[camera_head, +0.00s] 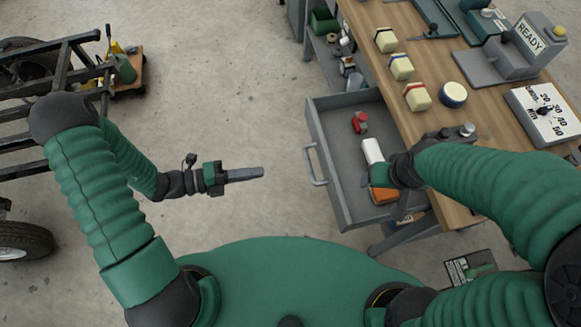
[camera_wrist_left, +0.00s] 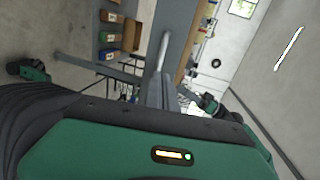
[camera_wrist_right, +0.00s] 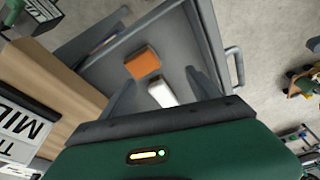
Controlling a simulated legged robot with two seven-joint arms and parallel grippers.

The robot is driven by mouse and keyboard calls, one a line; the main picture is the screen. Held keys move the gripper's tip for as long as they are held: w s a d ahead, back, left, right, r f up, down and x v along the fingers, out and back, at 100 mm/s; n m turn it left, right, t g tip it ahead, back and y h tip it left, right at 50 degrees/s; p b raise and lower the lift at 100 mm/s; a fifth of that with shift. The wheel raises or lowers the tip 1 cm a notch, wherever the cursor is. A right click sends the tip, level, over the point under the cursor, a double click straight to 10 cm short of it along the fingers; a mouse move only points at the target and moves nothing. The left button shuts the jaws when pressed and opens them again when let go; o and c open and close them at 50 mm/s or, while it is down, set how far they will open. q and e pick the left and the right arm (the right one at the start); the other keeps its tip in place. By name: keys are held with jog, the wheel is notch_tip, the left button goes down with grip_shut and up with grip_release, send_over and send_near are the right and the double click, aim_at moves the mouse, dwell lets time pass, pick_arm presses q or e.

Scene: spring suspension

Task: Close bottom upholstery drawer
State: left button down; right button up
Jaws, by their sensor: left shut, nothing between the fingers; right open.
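The grey drawer (camera_head: 322,125) under the wooden workbench is pulled out, with its metal handle (camera_head: 314,166) on the left-facing front. It holds a red item (camera_head: 360,122), a white item (camera_head: 373,151) and an orange block (camera_head: 383,195). My left gripper (camera_head: 262,172) is shut and empty, left of the handle and apart from it. The handle also shows in the left wrist view (camera_wrist_left: 163,52). My right gripper (camera_wrist_right: 160,80) is open over the drawer, its fingers either side of the white item in the right wrist view. Whether it touches anything is unclear.
The workbench top (camera_head: 440,70) carries several cream blocks, a round tin (camera_head: 453,94), a dial gauge (camera_head: 545,112) and a READY sign device (camera_head: 520,50). A dark metal frame (camera_head: 45,70) stands at the left.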

pick_arm(q)
jog(key=b+x, duration=0.2)
jog(key=x, duration=1)
pick_arm(e)
jog(key=shift+d+f, duration=0.2)
jog(key=shift+f, duration=0.95)
pick_arm(q)
jog(key=shift+d+r, duration=0.1)
jog(key=shift+d, duration=0.05)
